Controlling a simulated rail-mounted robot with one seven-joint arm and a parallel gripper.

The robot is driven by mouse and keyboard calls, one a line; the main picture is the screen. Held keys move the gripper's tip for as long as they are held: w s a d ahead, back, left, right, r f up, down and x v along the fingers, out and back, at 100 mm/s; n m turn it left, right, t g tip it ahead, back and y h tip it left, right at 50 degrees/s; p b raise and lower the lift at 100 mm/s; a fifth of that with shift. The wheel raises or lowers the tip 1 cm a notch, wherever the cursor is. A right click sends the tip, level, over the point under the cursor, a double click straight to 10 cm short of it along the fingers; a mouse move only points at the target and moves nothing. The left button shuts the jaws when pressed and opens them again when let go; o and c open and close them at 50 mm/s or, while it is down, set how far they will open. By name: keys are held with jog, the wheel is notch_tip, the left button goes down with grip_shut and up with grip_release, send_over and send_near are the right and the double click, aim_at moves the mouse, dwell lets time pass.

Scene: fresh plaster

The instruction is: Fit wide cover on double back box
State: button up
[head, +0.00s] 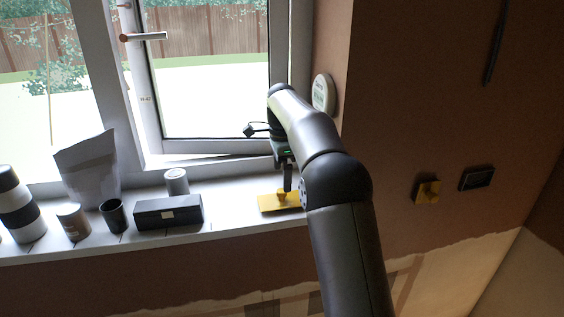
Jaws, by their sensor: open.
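The wide cover, a flat yellow plate (268,207) with a small raised orange-brown knob, lies on the white windowsill. My gripper (286,186) points down right over this plate, its fingers at or close to the knob. The jaws are open; whether they touch the knob is too small to tell. The double back box (476,178) is a dark, wide rectangle on the brown wall at the right, with no cover on it. To its left a smaller yellow cover (428,191) with a knob is on the wall.
On the sill (190,238) stand a black box (168,212), a grey tin (177,181), a dark cup (113,215), a brown tin (73,221), a grey bag (89,172) and a striped canister (20,205). A round white device (323,93) is on the wall by the window frame.

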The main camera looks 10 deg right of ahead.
aim_at(282, 190)
jog(key=shift+f+b, duration=1.85)
jog(key=shift+f, duration=2.15)
jog(key=c, duration=0.9)
jog(key=shift+r, duration=0.1)
jog(key=shift+r+p, duration=1.85)
jog(key=shift+r, duration=0.65)
